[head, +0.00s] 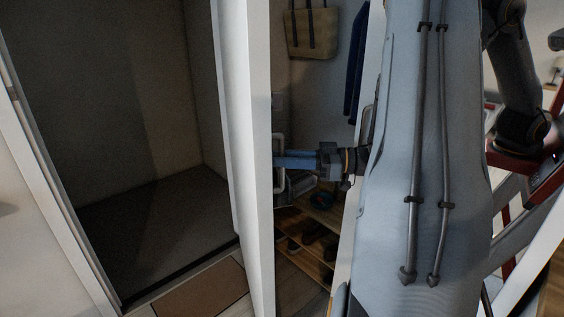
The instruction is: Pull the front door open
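The white front door (245,160) stands open and is seen nearly edge-on, in the middle left of the head view. The doorway to its left shows a dim space beyond. A pale loop-shaped handle (279,186) sticks out from the door's right-hand face. My gripper (280,160) reaches leftward to the handle, with its blue fingers at the loop and their tips close to the door face. The fingers look close together, but I cannot tell whether they grip the handle. My large pale arm link covers much of the right side.
The open doorway has a dark floor (150,230) and a brown mat (203,292) at its threshold. Behind my gripper are a wooden shoe rack (303,262), a hanging bag (311,32) and a blue garment (356,65).

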